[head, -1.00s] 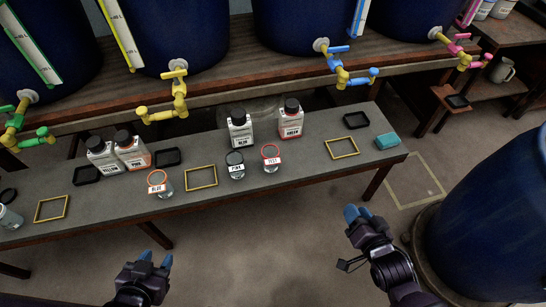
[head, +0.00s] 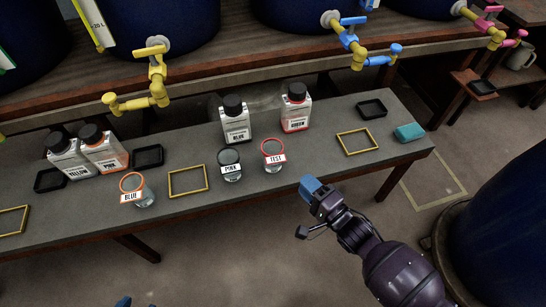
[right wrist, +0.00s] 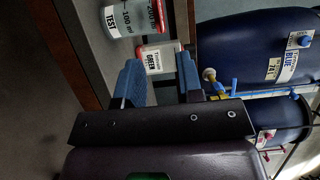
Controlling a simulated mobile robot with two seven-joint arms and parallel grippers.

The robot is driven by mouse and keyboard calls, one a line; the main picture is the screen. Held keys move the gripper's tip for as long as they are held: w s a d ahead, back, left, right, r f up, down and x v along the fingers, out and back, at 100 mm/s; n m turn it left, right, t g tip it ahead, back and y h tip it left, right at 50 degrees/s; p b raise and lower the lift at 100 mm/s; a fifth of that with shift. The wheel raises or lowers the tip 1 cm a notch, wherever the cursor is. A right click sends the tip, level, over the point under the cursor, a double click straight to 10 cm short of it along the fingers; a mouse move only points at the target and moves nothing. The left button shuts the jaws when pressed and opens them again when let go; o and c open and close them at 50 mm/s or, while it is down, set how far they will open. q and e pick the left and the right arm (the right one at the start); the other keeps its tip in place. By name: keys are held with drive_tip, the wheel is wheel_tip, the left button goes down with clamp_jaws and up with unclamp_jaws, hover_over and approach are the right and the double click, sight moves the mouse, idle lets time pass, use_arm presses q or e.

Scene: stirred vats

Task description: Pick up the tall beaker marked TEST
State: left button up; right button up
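The TEST beaker (head: 273,158) is clear with a red rim and a white TEST label. It stands upright on the grey bench, below the GREEN bottle (head: 296,108) in the head view. My right gripper (head: 309,187) is just off the bench's front edge, to the lower right of the beaker and apart from it. In the right wrist view its blue fingers (right wrist: 157,62) are spread with nothing held between them. The TEST beaker (right wrist: 130,18) shows there at the top, beyond the fingertips. Only blue tips of my left gripper (head: 123,301) show at the bottom edge.
The BLUE bottle (head: 235,120) stands behind. A yellow frame (head: 357,142) and a teal block (head: 409,132) lie to the right. Taps overhang the back.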

sight(274, 157)
drive_tip(key=x, duration=0.2)
drive_tip(key=b+x, duration=0.1)
drive_tip(key=x, duration=0.2)
drive_tip(key=b+x, duration=0.1)
drive_tip(key=x, duration=0.2)
drive_tip(key=shift+a+f, duration=0.15)
drive_tip(key=shift+a, duration=0.35)
drive_tip(key=shift+w+a, duration=0.3)
drive_tip(key=shift+w, duration=0.15)
drive_tip(key=shift+r, duration=0.25)
clamp_jaws()
